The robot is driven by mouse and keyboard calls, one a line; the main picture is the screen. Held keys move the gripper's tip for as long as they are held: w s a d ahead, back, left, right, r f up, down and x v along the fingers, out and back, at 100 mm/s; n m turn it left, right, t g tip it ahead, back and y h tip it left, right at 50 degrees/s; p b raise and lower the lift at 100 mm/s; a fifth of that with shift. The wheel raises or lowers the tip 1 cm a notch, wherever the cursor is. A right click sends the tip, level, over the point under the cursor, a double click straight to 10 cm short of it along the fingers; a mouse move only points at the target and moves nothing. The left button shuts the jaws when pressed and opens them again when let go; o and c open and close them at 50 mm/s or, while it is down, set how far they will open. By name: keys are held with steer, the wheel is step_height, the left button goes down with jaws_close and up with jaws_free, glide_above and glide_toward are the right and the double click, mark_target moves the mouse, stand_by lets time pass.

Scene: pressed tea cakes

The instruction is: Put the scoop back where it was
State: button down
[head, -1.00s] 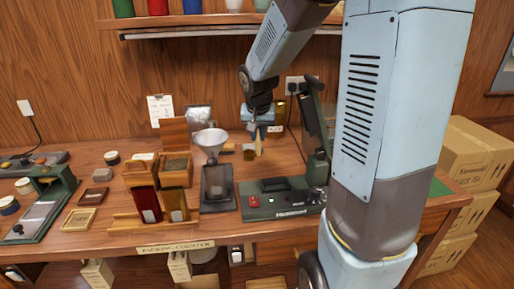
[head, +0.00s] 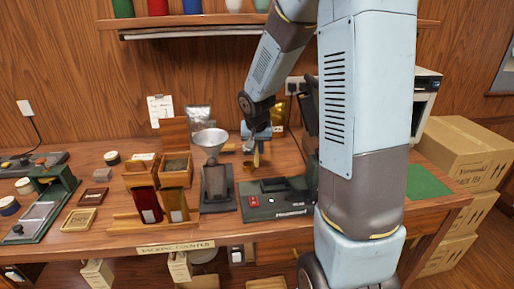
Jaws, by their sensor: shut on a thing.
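My gripper (head: 257,143) is above the back middle of the wooden counter, pointing down, to the right of the funnel. It is shut on a small tan, wooden-looking piece, which I take to be the scoop (head: 257,158). The scoop hangs upright below the fingers. It is small, so I cannot tell whether its lower end touches the counter. A low wooden piece (head: 228,148) lies on the counter just left of the gripper; whether it is a rest for the scoop I cannot tell.
A funnel stand (head: 211,145) stands to the left, beside a wooden box (head: 176,168) of tea. A dark green device (head: 275,199) with a red button sits in front of the gripper. A green mat (head: 430,182) lies at right. Cartons (head: 463,152) are stacked beyond the counter.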

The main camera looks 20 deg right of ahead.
steer(key=c, duration=1)
jaws_free()
steer(key=shift+c, duration=0.2)
steer(key=shift+r, duration=0.1)
steer(key=v, duration=1.1)
steer(key=s+a+r+n+t, duration=0.1)
steer(key=s+r, duration=0.3)
steer(key=s, duration=0.8)
steer(key=s+a+r+n+t+y, duration=0.1)
steer(key=s+r+n, duration=0.2)
steer(key=s, duration=0.9)
steer(key=shift+s+r, duration=0.25)
steer(key=shift+r, duration=0.85)
